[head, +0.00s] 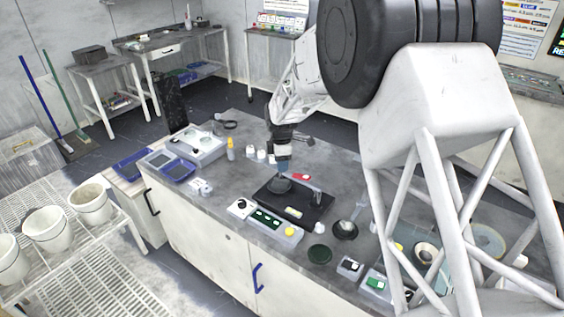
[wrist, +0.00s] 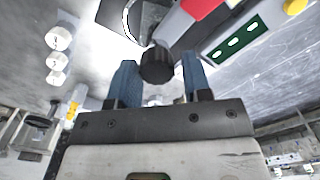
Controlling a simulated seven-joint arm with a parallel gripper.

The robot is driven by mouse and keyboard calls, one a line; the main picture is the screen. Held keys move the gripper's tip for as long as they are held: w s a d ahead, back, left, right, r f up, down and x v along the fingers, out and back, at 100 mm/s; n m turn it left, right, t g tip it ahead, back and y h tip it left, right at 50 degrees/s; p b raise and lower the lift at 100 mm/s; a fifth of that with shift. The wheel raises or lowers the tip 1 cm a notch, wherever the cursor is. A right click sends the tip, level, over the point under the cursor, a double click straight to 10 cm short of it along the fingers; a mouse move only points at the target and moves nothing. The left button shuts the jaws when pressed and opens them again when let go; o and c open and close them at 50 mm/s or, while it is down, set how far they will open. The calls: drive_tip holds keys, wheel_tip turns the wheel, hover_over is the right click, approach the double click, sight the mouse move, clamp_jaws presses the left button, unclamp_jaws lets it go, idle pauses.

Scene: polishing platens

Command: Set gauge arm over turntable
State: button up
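The turntable (head: 279,186) is a small dark disc on a black base plate (head: 268,199) on the bench. A grey upright post (head: 317,197), apparently part of the gauge arm, stands at the plate's right side. My gripper (head: 283,168) points down close above the turntable and hides part of it. In the wrist view its two blue fingers (wrist: 160,80) are apart, with a dark round knob (wrist: 157,64) between their tips. A gap shows on the knob's right; contact on the left is unclear. A bright curved rim (wrist: 129,20) shows beyond the knob.
A panel with green windows and a yellow button (head: 289,232) lies in front of the plate. A red object (head: 301,177) is behind it. Small white containers (head: 262,155) and a yellow bottle (head: 230,149) stand behind left. A black dish (head: 345,229) sits at right.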

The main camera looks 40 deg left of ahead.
drive_tip(key=shift+o, duration=1)
drive_tip(key=shift+w, duration=0.1)
drive_tip(key=shift+r, duration=3.85)
drive_tip(key=shift+d+r, duration=0.1)
drive_tip(key=shift+d, duration=0.05)
